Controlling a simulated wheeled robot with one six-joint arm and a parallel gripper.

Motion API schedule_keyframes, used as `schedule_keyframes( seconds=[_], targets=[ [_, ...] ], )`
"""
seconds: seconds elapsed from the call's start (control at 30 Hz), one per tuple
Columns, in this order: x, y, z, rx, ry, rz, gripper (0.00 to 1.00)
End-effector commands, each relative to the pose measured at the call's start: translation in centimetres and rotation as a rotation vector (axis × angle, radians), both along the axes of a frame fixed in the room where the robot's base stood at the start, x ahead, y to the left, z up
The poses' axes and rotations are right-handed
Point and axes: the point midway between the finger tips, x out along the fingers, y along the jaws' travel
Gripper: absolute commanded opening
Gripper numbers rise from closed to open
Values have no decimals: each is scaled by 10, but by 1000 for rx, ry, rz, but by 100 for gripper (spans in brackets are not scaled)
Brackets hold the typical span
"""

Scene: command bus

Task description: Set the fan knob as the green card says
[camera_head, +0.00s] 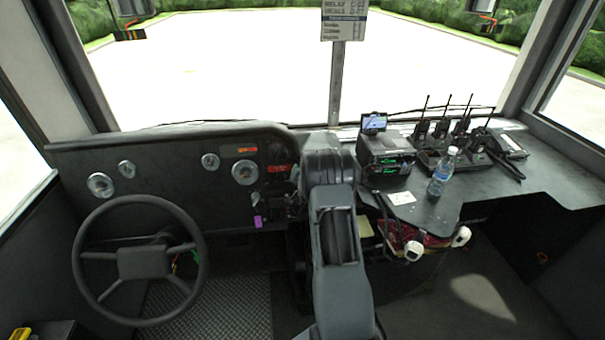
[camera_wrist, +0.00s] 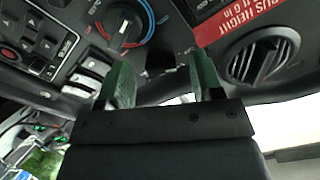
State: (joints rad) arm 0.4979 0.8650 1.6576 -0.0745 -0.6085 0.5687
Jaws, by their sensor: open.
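In the wrist view a round dark knob (camera_wrist: 124,24) with a pale pointer and a blue-and-red arc sits on the dash panel. I cannot tell whether it is the fan knob. My gripper (camera_wrist: 161,80) has two green fingers, spread apart with nothing held between them. They are beside the knob, below and to its right, and do not appear to touch it. In the head view my arm hides the gripper and this panel. A pale yellow-green card (camera_head: 364,226) shows right of my arm; its writing is unreadable, and I cannot tell if it is the task's card.
Rocker switches (camera_wrist: 88,74), a round air vent (camera_wrist: 265,60) and a red bus height label (camera_wrist: 226,22) surround the knob. A steering wheel (camera_head: 140,262) stands left. A water bottle (camera_head: 441,172), radios (camera_head: 461,135) and a white card (camera_head: 401,198) are on the right-hand dash.

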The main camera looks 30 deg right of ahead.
Motion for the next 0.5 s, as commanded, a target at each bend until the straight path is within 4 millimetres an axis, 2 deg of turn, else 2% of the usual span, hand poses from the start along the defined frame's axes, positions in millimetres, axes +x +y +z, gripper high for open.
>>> schedule_keyframes(
  seconds=[0.17,0.5],
  targets=[
    [0,0,0,0,0,0,61],
    [0,0,0,0,0,0,28]
  ],
)
